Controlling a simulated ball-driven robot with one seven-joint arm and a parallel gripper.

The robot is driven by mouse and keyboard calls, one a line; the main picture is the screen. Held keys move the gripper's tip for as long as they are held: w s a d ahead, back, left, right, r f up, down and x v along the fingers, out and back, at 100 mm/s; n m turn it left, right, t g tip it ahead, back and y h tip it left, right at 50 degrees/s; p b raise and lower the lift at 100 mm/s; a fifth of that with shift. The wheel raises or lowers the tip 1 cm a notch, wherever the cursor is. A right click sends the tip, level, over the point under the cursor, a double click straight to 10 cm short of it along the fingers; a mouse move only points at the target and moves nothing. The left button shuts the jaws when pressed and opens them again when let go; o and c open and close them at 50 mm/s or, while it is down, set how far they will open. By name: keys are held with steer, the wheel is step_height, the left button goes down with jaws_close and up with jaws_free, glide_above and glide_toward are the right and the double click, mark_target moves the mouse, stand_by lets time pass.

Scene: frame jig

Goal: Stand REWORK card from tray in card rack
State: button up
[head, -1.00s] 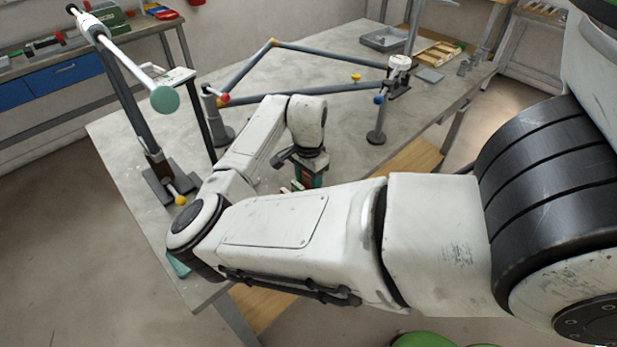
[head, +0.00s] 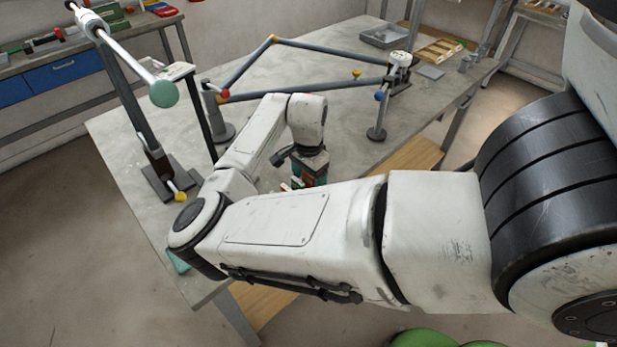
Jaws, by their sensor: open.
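My gripper (head: 309,172) points down over the table, beyond my forearm. Its fingertips are hidden behind the white arm link, so I cannot see what lies between them. Small red and white pieces (head: 289,185) show just left of the gripper, and I cannot tell what they are. A grey tray (head: 385,37) stands at the table's far end. A wooden slotted holder (head: 438,51) lies to its right. I cannot tell whether either is the task's tray or card rack. No REWORK card can be made out.
A frame of grey bars (head: 310,95) with coloured balls spans the table (head: 290,62) beyond my arm. A teal item (head: 178,262) lies at the near left edge. Bare tabletop lies behind the frame.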

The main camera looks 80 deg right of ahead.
step_height(320, 180, up, 11)
steer(key=shift+f+b, duration=0.1)
steer(key=shift+b, duration=0.4)
